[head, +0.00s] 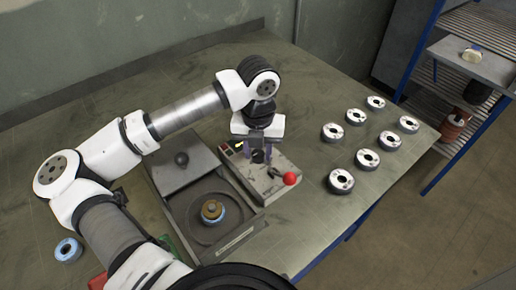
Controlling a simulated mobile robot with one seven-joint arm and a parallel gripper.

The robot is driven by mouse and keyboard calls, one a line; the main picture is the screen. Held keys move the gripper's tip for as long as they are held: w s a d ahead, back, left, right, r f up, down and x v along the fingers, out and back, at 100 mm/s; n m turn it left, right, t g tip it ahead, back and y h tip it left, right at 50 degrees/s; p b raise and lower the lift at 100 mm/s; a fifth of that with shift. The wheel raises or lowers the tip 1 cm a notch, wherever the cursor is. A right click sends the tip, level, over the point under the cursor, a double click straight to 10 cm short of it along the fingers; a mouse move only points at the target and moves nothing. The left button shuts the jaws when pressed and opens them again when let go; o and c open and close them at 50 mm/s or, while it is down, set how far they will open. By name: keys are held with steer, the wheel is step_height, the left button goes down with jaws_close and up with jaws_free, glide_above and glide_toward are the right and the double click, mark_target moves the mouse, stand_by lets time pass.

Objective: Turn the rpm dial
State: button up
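A grey control box (277,187) sits on the table near the middle of the head view. It has a red ball knob (290,178) at its near right end and small buttons (229,149) at its far left end. My gripper (259,158) points down over the far part of this box. The rpm dial is not clearly visible; my gripper covers part of the box top. I cannot tell whether the fingers touch anything or how far apart they are.
Left of the box is a machine tray (170,205) with a round plate holding a blue-and-brown disc (212,212), and a dark plate with a black knob (181,159). Several flap discs (368,158) lie at right. A blue ring (68,250) lies at left. Shelving (470,60) stands beyond.

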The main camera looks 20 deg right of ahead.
steer(key=c, duration=0.5)
steer(key=shift+c, duration=0.2)
